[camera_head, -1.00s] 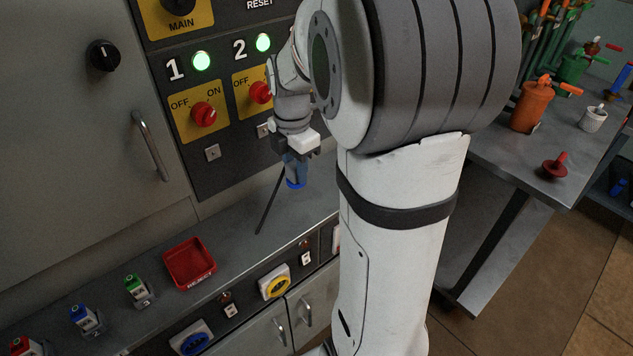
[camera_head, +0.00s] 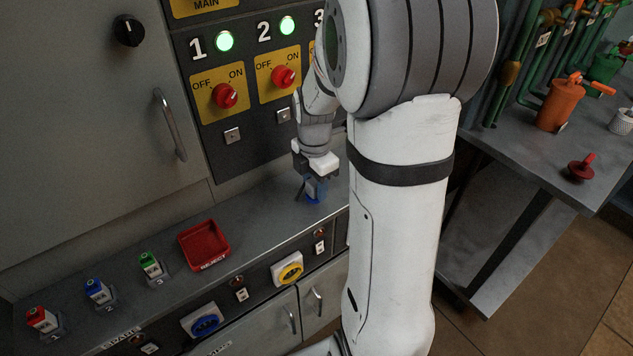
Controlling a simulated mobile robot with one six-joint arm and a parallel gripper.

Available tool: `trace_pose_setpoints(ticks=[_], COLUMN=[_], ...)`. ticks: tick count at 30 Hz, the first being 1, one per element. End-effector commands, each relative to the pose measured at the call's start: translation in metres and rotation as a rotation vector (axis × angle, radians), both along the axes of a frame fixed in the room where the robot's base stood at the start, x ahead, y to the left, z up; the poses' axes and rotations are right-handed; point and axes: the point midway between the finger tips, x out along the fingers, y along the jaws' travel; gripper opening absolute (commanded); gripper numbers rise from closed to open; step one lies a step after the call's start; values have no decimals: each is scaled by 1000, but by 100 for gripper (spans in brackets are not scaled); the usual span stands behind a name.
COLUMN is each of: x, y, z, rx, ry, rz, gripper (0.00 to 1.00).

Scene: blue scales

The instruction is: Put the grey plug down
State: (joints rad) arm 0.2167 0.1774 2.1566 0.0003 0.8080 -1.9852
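My gripper (camera_head: 315,178) points down over the grey counter, right of the red tray. Between its fingers is a small plug (camera_head: 315,191) that looks blue, with a brighter blue lower rim; I see no clear grey on it. A short dark piece, perhaps its cable, shows at its left side. The plug is upright, and its lower end is at or just above the counter; I cannot tell if it touches. My own arm hides the area to the right.
A red REJECT tray (camera_head: 181,237) sits on the counter (camera_head: 262,222). Green (camera_head: 150,264), blue (camera_head: 97,291) and red (camera_head: 41,319) small blocks stand left of it. A panel with red switches (camera_head: 283,76) rises behind. The counter between tray and gripper is clear.

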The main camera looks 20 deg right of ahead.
Motion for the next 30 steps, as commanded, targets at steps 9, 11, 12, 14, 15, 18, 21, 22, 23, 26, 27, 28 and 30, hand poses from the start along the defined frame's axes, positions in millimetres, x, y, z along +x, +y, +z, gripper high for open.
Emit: trace_pose_setpoints(ticks=[9,11,12,14,15,18,21,22,23,26,27,28,30], x=[0,0,0,1,1,1,1,1,1,1,1,1,1], y=[0,-1,-1,-1,-1,-1,-1,-1,-1,-1,-1,-1,-1], z=[0,2,4,10,15,34,57,63,70,89,96,100,109], rx=[0,0,-1,-1,0,-1,-1,-1,-1,-1,-1,-1,0], ry=[0,-1,-2,-2,-3,-5,-5,-6,-5,-5,-4,-4,-3], rz=[-1,-1,-1,-1,-1,-2,-2,-2,-2,-2,-2,-2,-2], gripper=[52,52,52,52,52,52,52,52,52,52,52,52,52])
